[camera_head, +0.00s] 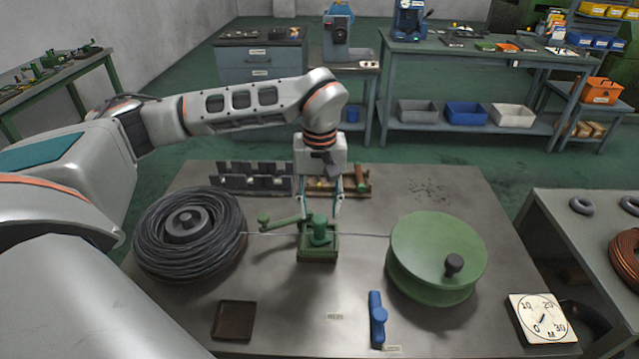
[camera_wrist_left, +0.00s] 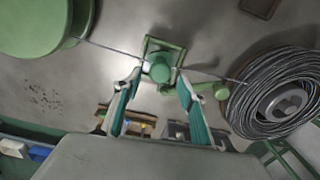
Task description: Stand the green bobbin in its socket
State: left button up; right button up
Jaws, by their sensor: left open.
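A short green upright cylinder (camera_head: 320,230) stands in a square green base (camera_head: 318,254) at the table's middle; a green crank arm (camera_head: 278,221) reaches left from it. I cannot tell whether this cylinder or the large green flanged spool (camera_head: 436,250) at the right is the bobbin. My left gripper (camera_head: 324,206) points down just behind the cylinder. In the left wrist view its teal fingers (camera_wrist_left: 157,78) are open, with the green cylinder (camera_wrist_left: 160,69) ahead between their tips; contact is not clear. My right gripper is not in view.
A thin wire runs from the grey wire coil (camera_head: 189,233) to the large spool. A dark slotted rack (camera_head: 250,182) and a wooden rack (camera_head: 357,187) stand behind. A blue tool (camera_head: 377,318), brown tray (camera_head: 233,320) and dial plate (camera_head: 540,317) lie in front. The table's back right is mostly free.

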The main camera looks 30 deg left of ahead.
aim_at(320, 219)
pick_arm(q)
notch_tip(320, 219, up, 8)
dwell(0.4)
dwell(0.5)
